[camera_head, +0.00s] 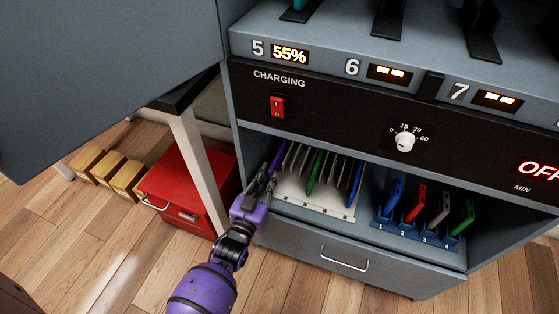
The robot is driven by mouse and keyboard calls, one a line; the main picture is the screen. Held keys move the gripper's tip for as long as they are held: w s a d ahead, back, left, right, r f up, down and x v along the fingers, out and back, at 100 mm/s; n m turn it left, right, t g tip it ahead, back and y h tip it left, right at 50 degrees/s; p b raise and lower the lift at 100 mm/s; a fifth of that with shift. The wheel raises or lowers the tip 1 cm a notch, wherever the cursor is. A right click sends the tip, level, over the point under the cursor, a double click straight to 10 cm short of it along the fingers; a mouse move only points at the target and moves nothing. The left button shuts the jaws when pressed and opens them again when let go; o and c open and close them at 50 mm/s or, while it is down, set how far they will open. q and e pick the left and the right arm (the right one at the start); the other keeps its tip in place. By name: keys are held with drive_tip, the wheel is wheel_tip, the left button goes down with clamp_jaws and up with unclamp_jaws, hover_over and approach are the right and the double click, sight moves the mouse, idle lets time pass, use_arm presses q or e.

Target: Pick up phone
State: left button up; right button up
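A white slotted rack (312,196) stands on the left of the cabinet's lower shelf. It holds a purple phone (278,154) at its left end, a green phone (314,172) and a blue phone (354,184), all upright. A blue dock (413,238) numbered 1 to 4 stands to its right. It holds a blue phone (393,199), a red phone (416,202), a grey phone (439,209) and a green phone (463,217). My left gripper (267,176) is at the rack's left end, at the purple phone. Its fingers overlap, so its grip is unclear. My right gripper is out of view.
A black panel with a red switch (277,106) and white dial (404,141) overhangs the shelf. The cabinet's left wall is close to my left gripper. A drawer (330,252) is below. A red box (185,190) and yellow blocks (107,170) lie left on the floor.

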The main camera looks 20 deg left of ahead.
sight(279, 160)
use_arm(q)
drive_tip(key=w, duration=0.3)
drive_tip(key=shift+w+d+b, duration=0.1)
drive_tip(key=shift+w+b, duration=0.2)
drive_tip(key=shift+b, duration=0.1)
clamp_jaws()
drive_tip(key=shift+r, duration=0.1)
drive_tip(key=shift+r, duration=0.1)
